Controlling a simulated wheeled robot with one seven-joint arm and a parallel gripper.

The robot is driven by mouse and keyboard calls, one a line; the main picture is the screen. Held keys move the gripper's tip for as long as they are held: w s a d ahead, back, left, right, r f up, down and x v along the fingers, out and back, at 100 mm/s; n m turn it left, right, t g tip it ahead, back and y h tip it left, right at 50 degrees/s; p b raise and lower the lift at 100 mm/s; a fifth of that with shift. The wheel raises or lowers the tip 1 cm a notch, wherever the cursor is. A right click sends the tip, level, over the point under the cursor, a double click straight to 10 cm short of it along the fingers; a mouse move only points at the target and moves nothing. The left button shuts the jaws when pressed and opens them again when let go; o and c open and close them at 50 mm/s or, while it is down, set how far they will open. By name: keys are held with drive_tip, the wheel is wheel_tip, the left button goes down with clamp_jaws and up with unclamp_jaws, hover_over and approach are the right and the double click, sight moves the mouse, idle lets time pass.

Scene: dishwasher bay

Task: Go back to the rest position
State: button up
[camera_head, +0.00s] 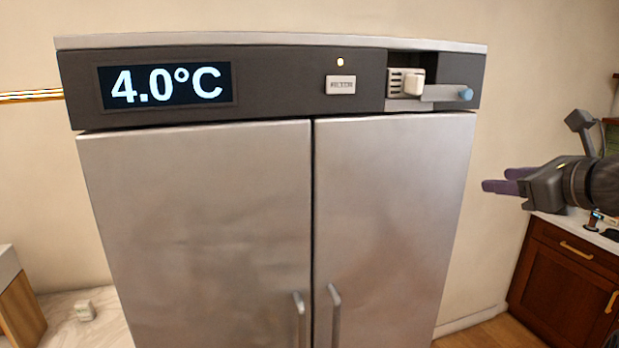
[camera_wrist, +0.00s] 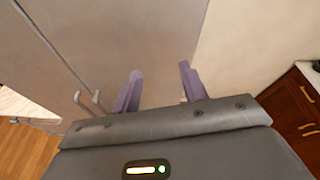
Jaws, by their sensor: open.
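My gripper (camera_head: 496,180) is at the right of the head view, beside the right side of a steel refrigerator (camera_head: 215,220) and apart from it. Its two purple fingers point left. In the wrist view my gripper (camera_wrist: 158,85) is open, with nothing between its fingers. The refrigerator has two closed doors and a dark top panel. The panel bears a display (camera_head: 166,85) reading 4.0°C and a small lit lamp (camera_head: 340,62). At the panel's right is a recess with a white block (camera_head: 414,83) and a grey bar with a blue tip (camera_head: 466,94).
Two door handles (camera_head: 335,310) stick out low at the middle of the refrigerator. A brown wooden cabinet (camera_head: 565,265) with a pale countertop stands at the right, below my arm. Plain wall shows behind my gripper.

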drive_tip(key=s+a+f+n+g+h, duration=0.1)
drive_tip(key=a+f+n+g, duration=0.4)
drive_tip(key=f, duration=0.7)
drive_tip(key=a+f+n+g, duration=0.3)
drive_tip(key=a+f+n, duration=0.3)
drive_tip(key=f, duration=0.6)
drive_tip(key=s+a+f+n+g+h, duration=0.1)
drive_tip(key=s+a+f+n, duration=0.3)
drive_tip(key=f+n, duration=0.4)
drive_tip(key=s+a+f+n+g+h, duration=0.2)
drive_tip(key=s+a+f+n, duration=0.2)
drive_tip(key=n, duration=0.7)
wheel_tip(320, 180, down, 4)
drive_tip(key=s, duration=0.2)
drive_tip(key=shift+s+a, duration=0.35)
drive_tip(key=shift+r, duration=0.1)
